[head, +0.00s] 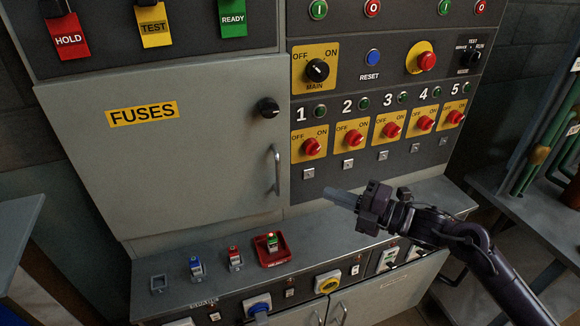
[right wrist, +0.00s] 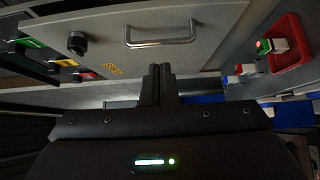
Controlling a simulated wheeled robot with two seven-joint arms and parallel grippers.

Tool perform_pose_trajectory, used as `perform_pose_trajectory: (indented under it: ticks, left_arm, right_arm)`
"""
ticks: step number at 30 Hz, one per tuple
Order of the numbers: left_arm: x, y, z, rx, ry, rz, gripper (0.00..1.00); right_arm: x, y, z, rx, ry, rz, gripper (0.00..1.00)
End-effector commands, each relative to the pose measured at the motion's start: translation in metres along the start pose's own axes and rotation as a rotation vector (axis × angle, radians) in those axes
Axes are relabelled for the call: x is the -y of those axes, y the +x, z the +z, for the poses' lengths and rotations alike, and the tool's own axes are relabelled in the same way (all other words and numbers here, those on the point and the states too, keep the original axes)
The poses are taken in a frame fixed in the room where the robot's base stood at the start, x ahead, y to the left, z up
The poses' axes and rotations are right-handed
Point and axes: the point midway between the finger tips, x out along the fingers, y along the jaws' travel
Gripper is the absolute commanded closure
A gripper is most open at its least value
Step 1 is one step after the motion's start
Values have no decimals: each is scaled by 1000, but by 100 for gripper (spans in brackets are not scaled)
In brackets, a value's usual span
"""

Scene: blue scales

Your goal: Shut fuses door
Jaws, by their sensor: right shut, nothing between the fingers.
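The grey fuses door (head: 190,165) carries a yellow FUSES label, a black knob (head: 268,107) and a metal bar handle (head: 275,170) near its right edge. It covers its compartment and looks about level with the panel; I cannot tell if it is fully latched. My right gripper (head: 328,194) is shut and empty, pointing left, to the right of and a little below the handle, apart from it in the head view. In the right wrist view, the handle (right wrist: 162,43) lies beyond the closed fingertips (right wrist: 157,68). My left gripper is not in view.
A switch panel (head: 385,158) with several red knobs is right of the door. Below is a ledge (head: 215,292) with a red tray (head: 272,250) and small blue and red switches. A rack with green pipes (head: 550,135) stands at far right.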

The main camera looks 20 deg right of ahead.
Motion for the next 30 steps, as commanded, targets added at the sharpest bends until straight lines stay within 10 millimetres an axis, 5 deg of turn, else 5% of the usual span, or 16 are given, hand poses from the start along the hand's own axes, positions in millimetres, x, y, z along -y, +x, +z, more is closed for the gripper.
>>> perform_pose_trajectory:
  ticks: [15,30]
  left_arm:
    - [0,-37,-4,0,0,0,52]
    - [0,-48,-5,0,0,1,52]
  right_arm:
    - [-6,98,2,-2,2,4,100]
    - [1,121,27,-4,1,0,100]
